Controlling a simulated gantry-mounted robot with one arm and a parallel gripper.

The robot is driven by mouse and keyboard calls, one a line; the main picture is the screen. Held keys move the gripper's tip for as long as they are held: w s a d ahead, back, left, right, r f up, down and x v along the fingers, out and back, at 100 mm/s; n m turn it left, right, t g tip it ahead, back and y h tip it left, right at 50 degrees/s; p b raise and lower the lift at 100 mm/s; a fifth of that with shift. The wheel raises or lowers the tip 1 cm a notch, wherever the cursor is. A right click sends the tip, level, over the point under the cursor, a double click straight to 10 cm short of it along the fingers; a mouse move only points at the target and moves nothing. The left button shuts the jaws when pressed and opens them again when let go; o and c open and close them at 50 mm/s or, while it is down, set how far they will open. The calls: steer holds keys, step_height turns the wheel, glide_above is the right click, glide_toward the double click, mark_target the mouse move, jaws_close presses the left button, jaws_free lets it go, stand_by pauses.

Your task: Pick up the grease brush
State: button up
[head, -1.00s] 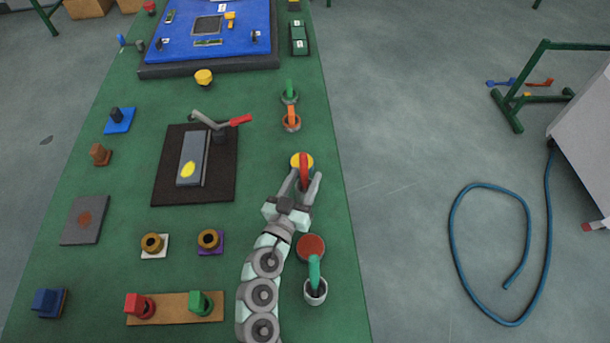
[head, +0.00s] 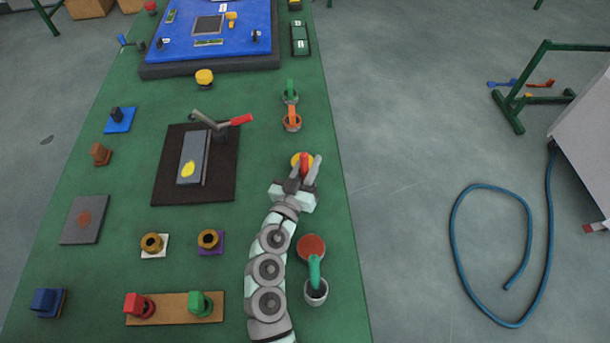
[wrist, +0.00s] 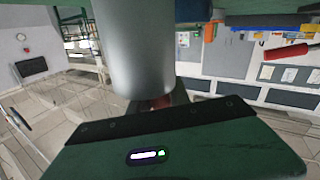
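A red upright handle (head: 304,163) stands at a yellow round base (head: 295,160) on the right side of the green table. It may be the grease brush; I cannot tell its bristles. My gripper (head: 304,172) is at this handle, with its fingers spread to either side and partly hiding it. The right finger appears apart from the handle; contact on the left is unclear. In the wrist view, a bit of red (wrist: 160,101) shows below a large grey cylinder, mostly hidden behind dark parts.
An orange-handled item (head: 291,119) and a green-handled item (head: 290,92) stand beyond my gripper. A teal-handled item in a cup (head: 315,285) and a dark red disc (head: 311,247) are close right of my arm. A black mat (head: 223,185) with a lever lies left.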

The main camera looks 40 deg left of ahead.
jaws_close()
steer(key=shift+r, duration=0.1)
